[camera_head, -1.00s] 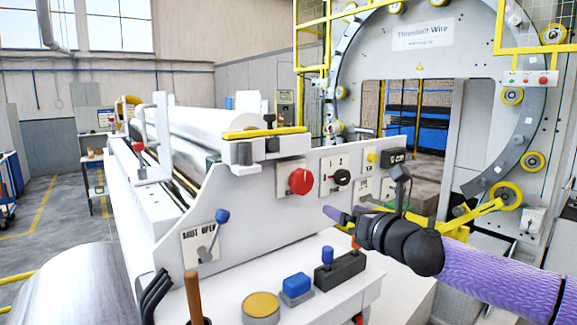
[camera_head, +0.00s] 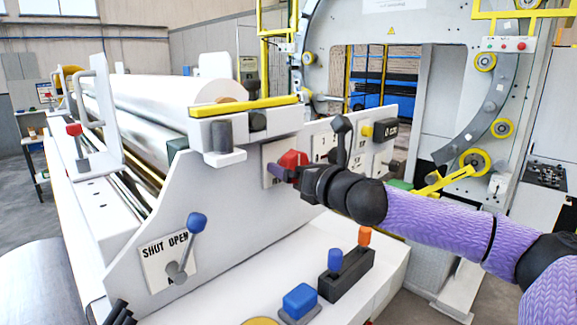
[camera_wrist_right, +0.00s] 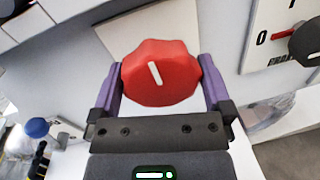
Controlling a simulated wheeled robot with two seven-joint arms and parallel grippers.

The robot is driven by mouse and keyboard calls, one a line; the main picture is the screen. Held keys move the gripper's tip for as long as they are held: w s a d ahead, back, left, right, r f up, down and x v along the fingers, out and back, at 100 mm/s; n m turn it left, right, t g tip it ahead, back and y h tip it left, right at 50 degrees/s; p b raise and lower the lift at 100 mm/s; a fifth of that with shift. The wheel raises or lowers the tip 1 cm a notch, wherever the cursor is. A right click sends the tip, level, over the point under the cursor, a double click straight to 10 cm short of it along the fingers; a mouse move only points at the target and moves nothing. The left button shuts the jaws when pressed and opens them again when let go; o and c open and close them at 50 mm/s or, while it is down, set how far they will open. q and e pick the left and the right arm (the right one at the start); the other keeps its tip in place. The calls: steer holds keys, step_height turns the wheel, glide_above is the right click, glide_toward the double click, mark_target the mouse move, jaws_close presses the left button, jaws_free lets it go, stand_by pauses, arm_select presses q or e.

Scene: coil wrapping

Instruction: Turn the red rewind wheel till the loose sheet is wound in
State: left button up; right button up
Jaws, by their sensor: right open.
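The red rewind wheel (camera_head: 293,160) is a lobed knob on the white side panel of the wrapping machine. It also shows in the right wrist view (camera_wrist_right: 160,74), with a white mark tilted slightly to the left of upright. My right gripper (camera_head: 284,172) is at the wheel, its arm coming in from the right. In the wrist view its two purple fingers (camera_wrist_right: 160,85) stand open on either side of the wheel; firm contact cannot be told. The white roll of sheet (camera_head: 165,92) lies along the machine top; a loose end is not clearly visible. My left gripper is not in view.
A blue-knobbed shut/open lever (camera_head: 187,245) is on the panel at lower left. Below the wheel, a white ledge carries a blue button (camera_head: 300,300) and a black block with small levers (camera_head: 345,275). A black selector knob (camera_wrist_right: 306,45) sits right of the wheel.

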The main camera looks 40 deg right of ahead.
steer(key=c, duration=0.9)
steer(key=shift+c, duration=0.2)
steer(key=m+p, duration=0.2)
steer(key=m, duration=0.2)
steer(key=shift+m+g, duration=0.3)
steer(key=m+p, duration=0.1)
steer(key=m, duration=0.5)
steer(key=shift+r+y+p, duration=0.1)
steer(key=shift+y+p, duration=0.2)
steer(key=shift+p, duration=0.1)
steer(key=m+y+p, duration=0.1)
steer(key=m, duration=0.4)
steer(key=shift+m+g, duration=0.3)
steer(key=shift+m, duration=0.1)
steer(key=m+y+p, duration=0.1)
steer(key=m+p, duration=0.1)
steer(key=m, duration=0.3)
steer(key=shift+m, duration=0.3)
